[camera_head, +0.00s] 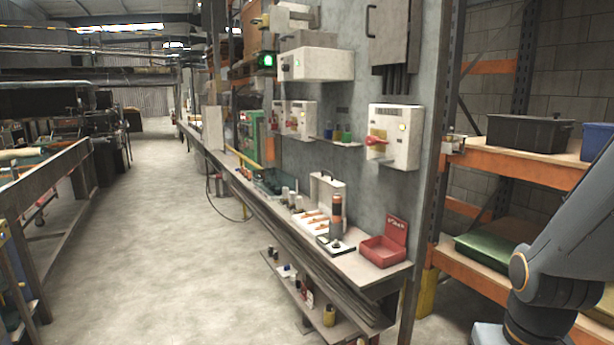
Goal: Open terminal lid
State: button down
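I cannot tell for sure which thing is the terminal. A white wall box (408,130) with a red rotary switch (376,141) hangs on the grey wall panel, its front closed. On the bench, a white case (327,190) stands with its lid raised, with orange-handled items in front of it. A small red box (383,252) at the bench's near end has its lettered back or lid (396,229) upright. My arm shows at the right edge, in front of the shelving. My gripper is out of view.
The long bench (357,268) runs back along the wall, with a lower shelf (330,325) holding small items. An orange rack (510,163) on the right carries a dark bin (528,133) and a green tray (490,246). The concrete floor (165,235) at left centre is clear.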

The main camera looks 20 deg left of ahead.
aim_at(322, 187)
jog(key=u, duration=0.55)
jog(key=i, duration=0.5)
jog(key=u, duration=0.75)
jog(key=i, duration=0.55)
jog(key=z, duration=0.15)
